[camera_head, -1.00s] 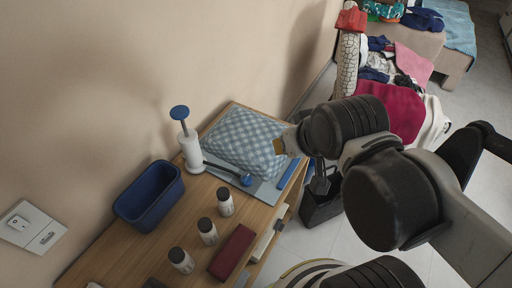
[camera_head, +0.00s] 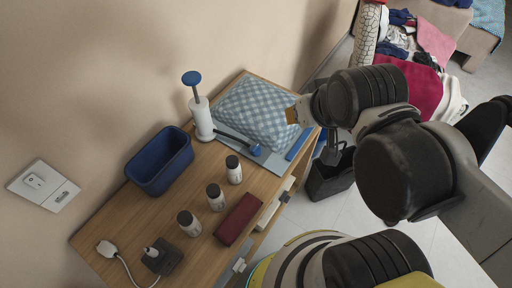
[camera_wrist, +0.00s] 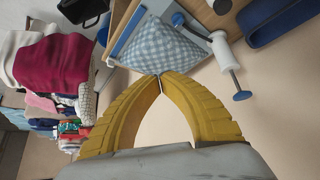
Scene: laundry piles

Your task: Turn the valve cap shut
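The blue valve cap (camera_head: 256,150) sits at the front corner of a blue-and-white checked bag (camera_head: 256,112), where a dark hose from the white hand pump (camera_head: 202,119) ends. The cap also shows near the top of the wrist view (camera_wrist: 178,19). My gripper (camera_wrist: 159,76) has yellow fingers whose tips meet, with nothing visible held between them. In the wrist view the tips overlap the bag's edge, apart from the cap. In the head view only a bit of yellow finger (camera_head: 291,116) shows at the bag's right side; contact with the bag cannot be told.
The bag lies on a grey-blue board with a blue strip (camera_head: 298,144) on a wooden cabinet top (camera_head: 122,217). A blue bin (camera_head: 160,162), several dark-capped bottles (camera_head: 216,197), a dark red box (camera_head: 238,220) and a plug with cable (camera_head: 106,249) share the top. Laundry lies beyond.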

